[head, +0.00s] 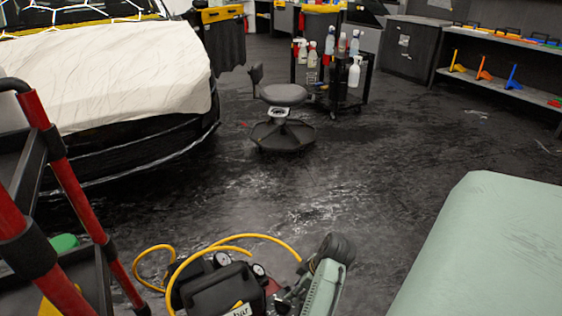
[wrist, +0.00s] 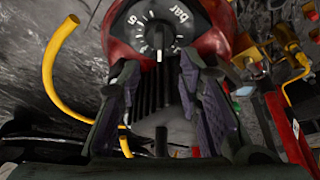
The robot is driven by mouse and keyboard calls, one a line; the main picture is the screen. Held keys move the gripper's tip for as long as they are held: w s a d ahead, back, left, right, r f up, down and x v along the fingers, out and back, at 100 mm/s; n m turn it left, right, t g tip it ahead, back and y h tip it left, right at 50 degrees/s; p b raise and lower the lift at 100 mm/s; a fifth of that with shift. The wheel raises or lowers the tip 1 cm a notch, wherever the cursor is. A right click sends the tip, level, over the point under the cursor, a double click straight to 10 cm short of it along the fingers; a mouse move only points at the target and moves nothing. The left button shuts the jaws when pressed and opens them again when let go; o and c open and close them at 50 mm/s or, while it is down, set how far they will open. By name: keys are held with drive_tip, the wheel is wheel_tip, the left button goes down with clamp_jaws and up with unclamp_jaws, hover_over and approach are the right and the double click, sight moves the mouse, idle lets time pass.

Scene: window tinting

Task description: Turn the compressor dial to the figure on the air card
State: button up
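The compressor dial (wrist: 159,36) shows in the wrist view at the top middle. It has a dark face with white marks, the word "bar" and a small knob in a red housing. A pale mark on the knob points down in the picture; I cannot tell its figure. My gripper (wrist: 157,68) is open and empty, its fingers apart below the dial. In the head view the black compressor (head: 215,288) is at the bottom, my wrist just right of it. A label reading "bar" (head: 240,310) is cut off by the bottom edge, its figure hidden. I cannot tell whether it is the air card.
A yellow hose (head: 150,262) curves around the compressor. A red-posted rack (head: 75,190) stands at the left. A stool (head: 283,95) and a bottle cart (head: 345,85) stand further back, by a car under a pale cover (head: 110,75). The middle floor is clear.

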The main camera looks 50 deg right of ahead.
sight(285, 302)
drive_tip(key=x, duration=0.9)
drive_tip(key=shift+w+f, duration=0.1)
drive_tip(key=shift+f, duration=0.1)
drive_tip(key=shift+c, duration=0.2)
clamp_jaws()
